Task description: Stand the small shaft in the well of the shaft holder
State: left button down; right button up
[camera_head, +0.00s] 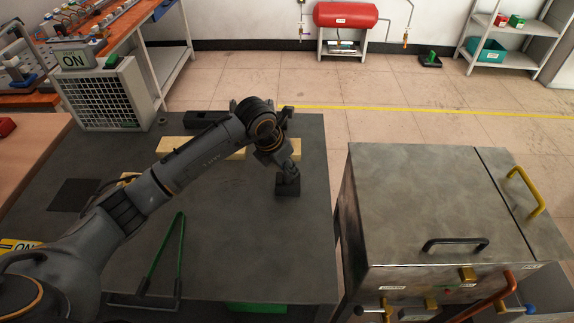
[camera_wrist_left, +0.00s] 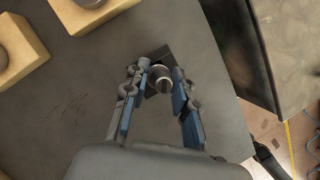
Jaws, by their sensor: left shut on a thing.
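My left gripper (camera_head: 289,172) is at the right part of the dark table, directly above a small dark block, which looks like the shaft holder (camera_head: 288,188). In the left wrist view the gripper (camera_wrist_left: 160,84) has its blue-padded fingers on either side of a short grey round piece, the small shaft (camera_wrist_left: 160,72), seen end-on, and is shut on it. The dark holder (camera_wrist_left: 153,55) shows just behind and under the shaft. The well is hidden, so I cannot tell whether the shaft's lower end is inside it. My right gripper is not in view.
Pale yellow blocks (camera_head: 215,150) lie behind my forearm; two with round metal pieces show in the wrist view (camera_wrist_left: 98,12). A green-handled tool (camera_head: 166,255) lies at the table's front. A metal cabinet (camera_head: 415,200) stands right, across a gap. The table's right front is clear.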

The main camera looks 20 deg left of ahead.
pick_arm(q)
jog(key=shift+f+b, duration=0.75)
jog(key=shift+f, duration=0.1)
jog(key=c, duration=1)
grip_release()
jog(key=v, duration=1.2)
jog(key=shift+s, duration=0.1)
